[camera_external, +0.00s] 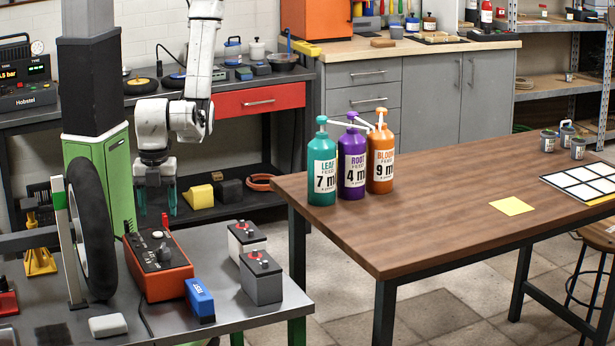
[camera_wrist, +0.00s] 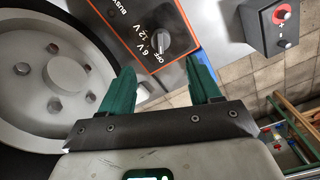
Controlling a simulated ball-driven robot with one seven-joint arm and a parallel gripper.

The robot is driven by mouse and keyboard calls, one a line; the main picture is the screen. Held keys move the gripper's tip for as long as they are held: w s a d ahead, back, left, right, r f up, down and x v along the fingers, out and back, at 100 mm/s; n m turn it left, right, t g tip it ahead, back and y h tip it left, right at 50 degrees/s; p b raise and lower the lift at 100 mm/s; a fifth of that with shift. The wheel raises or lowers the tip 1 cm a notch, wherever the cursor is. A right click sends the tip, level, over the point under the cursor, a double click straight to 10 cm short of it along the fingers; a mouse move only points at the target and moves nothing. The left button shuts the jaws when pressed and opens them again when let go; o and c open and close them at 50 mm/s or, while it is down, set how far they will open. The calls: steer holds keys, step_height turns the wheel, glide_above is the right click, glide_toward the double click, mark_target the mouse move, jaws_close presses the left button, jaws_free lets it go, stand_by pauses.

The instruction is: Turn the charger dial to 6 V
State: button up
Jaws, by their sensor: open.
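The charger (camera_external: 160,272) is an orange-red box with a dark top panel, on the grey bench at lower left. In the wrist view its panel (camera_wrist: 128,14) carries the labels 6 V, 12 V and OFF beside a dark round dial (camera_wrist: 168,40). I cannot tell for sure which label the dial points to. My gripper (camera_external: 156,208) hangs above the charger, pointing down, with its teal fingers apart and nothing between them. In the wrist view the gripper (camera_wrist: 161,64) has the dial just beyond and between its fingertips, with no visible contact.
A wheel (camera_external: 90,225) stands close left of the charger. Three pump bottles (camera_external: 352,160) stand on the wooden table (camera_external: 430,215).

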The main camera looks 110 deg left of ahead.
mark_target(163, 245)
step_height(163, 245, down, 10)
steer(key=shift+f, duration=0.15)
stand_by(0.3)
steer(key=shift+a, duration=0.1)
steer(key=c, duration=1)
steer(key=shift+c, duration=0.2)
